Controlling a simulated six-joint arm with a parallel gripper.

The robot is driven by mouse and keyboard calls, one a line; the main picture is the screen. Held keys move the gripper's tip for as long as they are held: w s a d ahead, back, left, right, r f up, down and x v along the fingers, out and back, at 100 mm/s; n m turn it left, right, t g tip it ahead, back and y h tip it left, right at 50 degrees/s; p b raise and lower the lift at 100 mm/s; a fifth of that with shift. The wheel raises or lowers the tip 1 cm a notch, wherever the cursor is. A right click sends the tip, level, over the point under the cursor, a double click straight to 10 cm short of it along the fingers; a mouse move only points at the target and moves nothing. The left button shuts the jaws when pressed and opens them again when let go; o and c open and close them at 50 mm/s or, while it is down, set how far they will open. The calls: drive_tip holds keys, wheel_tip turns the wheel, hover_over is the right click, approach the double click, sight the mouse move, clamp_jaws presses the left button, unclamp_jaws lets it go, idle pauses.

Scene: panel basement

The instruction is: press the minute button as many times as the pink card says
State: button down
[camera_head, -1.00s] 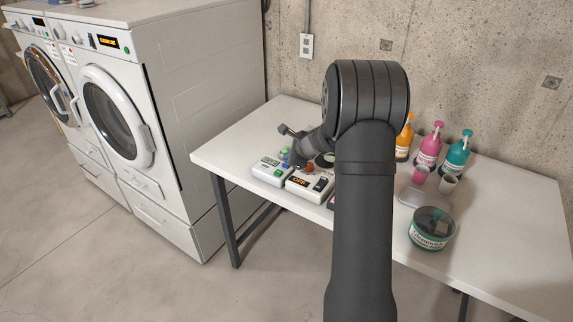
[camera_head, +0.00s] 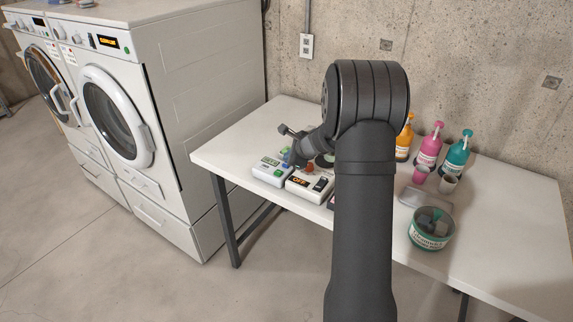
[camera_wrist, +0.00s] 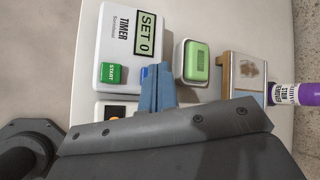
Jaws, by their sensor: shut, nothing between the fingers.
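The timer (camera_wrist: 128,50) is a white box whose display reads "SET 0", with a green START button (camera_wrist: 113,73). It also shows on the table in the head view (camera_head: 268,172). A blue button (camera_wrist: 145,72) on the timer is mostly hidden by my fingers. My gripper (camera_wrist: 157,72) is shut and empty, with its tips over or at that button; I cannot tell whether they touch it. In the head view my gripper (camera_head: 291,160) is low at the timer, partly behind my arm. I cannot make out a pink card in either view.
A white box reading OFF (camera_head: 302,181) stands right beside the timer. A green block (camera_wrist: 195,62), a wooden stand (camera_wrist: 243,78) and a purple bottle (camera_wrist: 288,94) are close by. A labelled tub (camera_head: 431,241) and pump bottles (camera_head: 430,146) stand at the right of the table.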

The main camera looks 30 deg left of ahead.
drive_tip(key=shift+f, duration=0.15)
drive_tip(key=shift+f, duration=0.3)
drive_tip(key=shift+f, duration=0.45)
idle(0.5)
idle(0.4)
drive_tip(key=shift+r, duration=0.9)
drive_tip(key=shift+r, duration=2.5)
idle(0.3)
